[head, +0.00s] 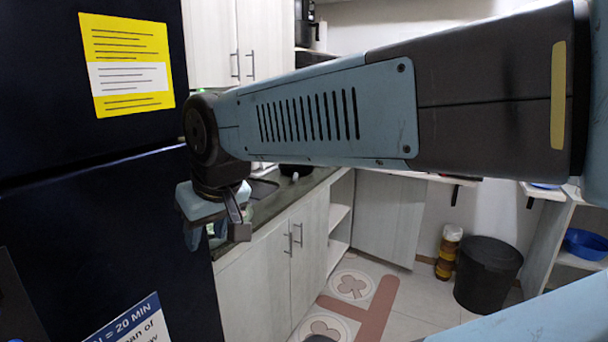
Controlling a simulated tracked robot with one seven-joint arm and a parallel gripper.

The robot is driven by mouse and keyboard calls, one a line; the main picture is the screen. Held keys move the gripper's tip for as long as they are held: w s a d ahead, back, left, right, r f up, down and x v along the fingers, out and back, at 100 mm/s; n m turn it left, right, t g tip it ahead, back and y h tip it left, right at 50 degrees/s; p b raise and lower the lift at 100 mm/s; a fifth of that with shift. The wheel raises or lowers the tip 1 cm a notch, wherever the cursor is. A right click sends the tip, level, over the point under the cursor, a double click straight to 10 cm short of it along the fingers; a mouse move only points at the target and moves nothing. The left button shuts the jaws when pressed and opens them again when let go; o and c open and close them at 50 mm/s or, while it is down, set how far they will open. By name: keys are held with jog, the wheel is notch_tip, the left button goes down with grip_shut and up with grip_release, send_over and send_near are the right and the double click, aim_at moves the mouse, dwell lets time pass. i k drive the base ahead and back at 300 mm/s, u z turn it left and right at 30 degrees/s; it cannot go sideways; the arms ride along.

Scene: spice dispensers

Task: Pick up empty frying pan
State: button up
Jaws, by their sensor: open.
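My gripper (216,237) hangs at the end of my arm on the left side of the head view, in front of the counter's near end and beside the dark fridge. Its fingers are apart and nothing shows between them. A dark object (294,170) sits on the counter, mostly hidden below my arm; I cannot tell whether it is the frying pan. No frying pan can be made out clearly, as my arm covers much of the counter and the wall behind it.
The dark fridge (90,220) with paper notes fills the left. A counter (315,185) with white cabinets (270,255) runs away from me. A black bin (487,275) and shelves with a blue bowl (586,244) stand at right. The tiled floor (400,290) between is mostly open.

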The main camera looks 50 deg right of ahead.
aim_at(295, 171)
jog(key=u, duration=0.05)
jog(key=i, duration=0.15)
jog(key=z, duration=1.3)
jog(key=k, duration=0.45)
jog(key=z, duration=0.4)
jog(key=i, duration=1.5)
jog(key=u, duration=0.35)
